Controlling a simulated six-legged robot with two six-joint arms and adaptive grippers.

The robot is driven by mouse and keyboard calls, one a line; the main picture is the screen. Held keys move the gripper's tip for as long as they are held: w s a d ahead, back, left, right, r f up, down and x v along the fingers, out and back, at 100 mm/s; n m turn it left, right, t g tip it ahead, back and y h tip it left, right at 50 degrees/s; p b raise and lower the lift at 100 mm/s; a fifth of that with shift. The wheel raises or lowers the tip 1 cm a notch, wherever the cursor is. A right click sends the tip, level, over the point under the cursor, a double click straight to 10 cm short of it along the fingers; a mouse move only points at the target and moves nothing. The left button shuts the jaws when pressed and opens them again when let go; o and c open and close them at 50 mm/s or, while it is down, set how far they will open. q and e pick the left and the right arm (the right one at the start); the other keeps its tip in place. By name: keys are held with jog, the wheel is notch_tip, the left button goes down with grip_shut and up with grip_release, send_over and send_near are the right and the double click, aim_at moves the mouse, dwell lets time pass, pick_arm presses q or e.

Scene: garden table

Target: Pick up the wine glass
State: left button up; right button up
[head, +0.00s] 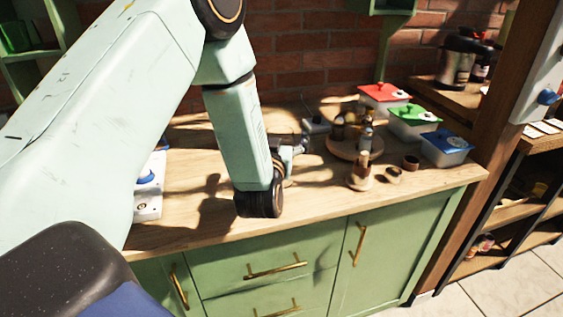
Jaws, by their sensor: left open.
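I cannot make out a wine glass in the head view. My left arm covers a large part of the wooden counter (420,185), and what stands behind it is hidden. My left gripper (302,143) shows partly past the wrist, low over the counter and left of a round wooden tray (335,148). It is open, and I see nothing held between its fingers. My right gripper is not in view.
Small bottles (366,138) stand on the round tray. A wooden mortar (359,176) and small cups stand in front. Boxes with red (384,91), green (413,112) and blue (447,141) lids line the right. A wooden post (500,110) rises beyond. The counter's front strip is clear.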

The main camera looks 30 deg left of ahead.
pick_arm(q)
jog(key=shift+a, duration=0.25)
jog(key=shift+f, duration=0.1)
jog(key=shift+c, duration=0.5)
jog(key=shift+w+d, duration=0.1)
jog(key=shift+d, duration=0.1)
jog(key=c, duration=0.4)
jog(key=shift+a, duration=0.15)
jog(key=c, duration=1.2)
